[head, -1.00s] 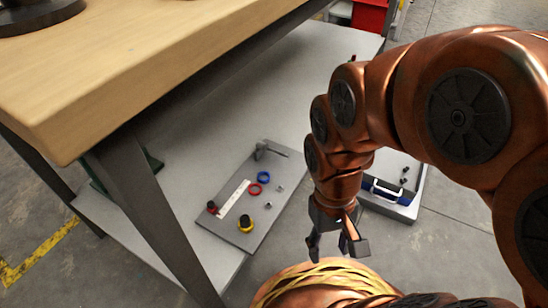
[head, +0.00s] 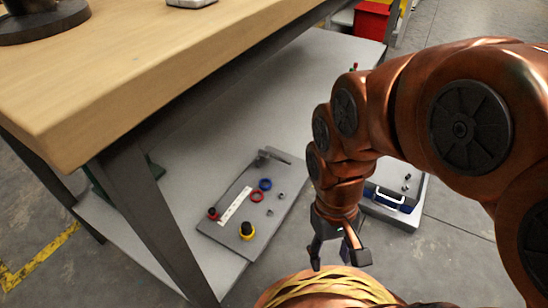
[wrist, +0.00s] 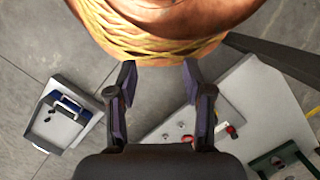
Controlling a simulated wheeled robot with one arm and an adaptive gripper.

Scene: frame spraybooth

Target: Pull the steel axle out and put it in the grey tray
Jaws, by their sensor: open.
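A slim grey rod in a bracket (head: 272,156), which looks like the steel axle, is at the far end of a flat grey board (head: 225,234) on the low shelf. Its fit in the bracket is too small to make out. A grey tray (head: 412,222) is partly hidden behind my arm. The tray also shows at the left in the wrist view (wrist: 42,133). My gripper (head: 340,258) is open and empty, pointing down, right of the board and nearer than the tray. In the wrist view its fingers (wrist: 160,82) are apart with bare floor between them.
A red bin (head: 372,20) stands behind.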

